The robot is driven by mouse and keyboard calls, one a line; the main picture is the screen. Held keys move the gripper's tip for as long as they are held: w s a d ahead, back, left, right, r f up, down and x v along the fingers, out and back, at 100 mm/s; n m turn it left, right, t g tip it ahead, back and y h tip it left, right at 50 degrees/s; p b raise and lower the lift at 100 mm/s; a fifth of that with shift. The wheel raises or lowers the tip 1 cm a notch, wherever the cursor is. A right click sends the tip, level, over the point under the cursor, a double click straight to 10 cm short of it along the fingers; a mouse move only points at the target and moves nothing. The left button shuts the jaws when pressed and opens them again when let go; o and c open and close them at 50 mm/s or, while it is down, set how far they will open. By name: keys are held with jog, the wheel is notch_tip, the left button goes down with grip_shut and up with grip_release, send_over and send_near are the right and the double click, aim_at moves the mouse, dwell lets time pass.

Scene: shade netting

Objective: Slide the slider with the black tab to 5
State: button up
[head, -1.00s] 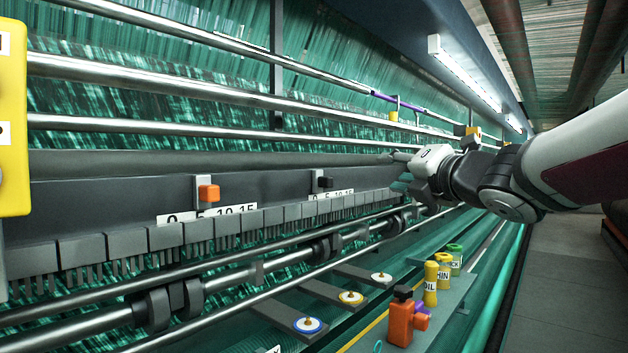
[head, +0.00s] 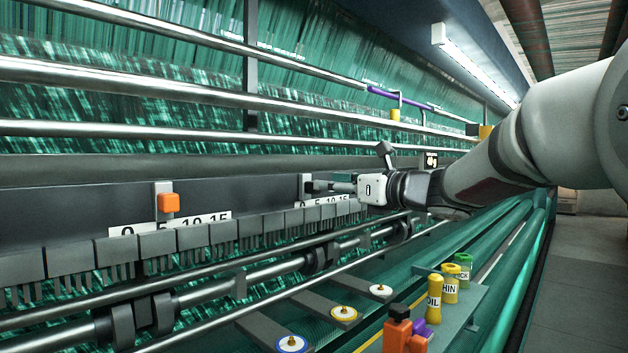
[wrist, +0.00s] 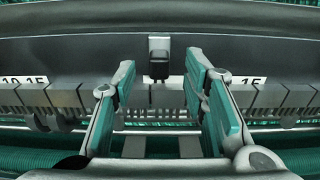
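The black tab (wrist: 159,62) sits on its pale slider plate (wrist: 159,41) in the wrist view, upper middle. My gripper (wrist: 160,75) is open, with one finger on each side of the tab and a gap to both. In the head view my gripper (head: 318,187) reaches the slider plate (head: 304,184) from the right and hides the tab. The slider's number scale (head: 332,200) shows below it, partly covered.
A slider with an orange tab (head: 169,203) stands left on its own 0–15 scale (head: 200,228). Grey blocks with teeth (head: 118,253) run below. Steel rollers (head: 150,96) cross above. Yellow and green bottles (head: 450,284) stand on a shelf at lower right.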

aim_at(310, 187)
jog(key=x, duration=0.6)
jog(key=shift+p, duration=0.4)
grip_shut()
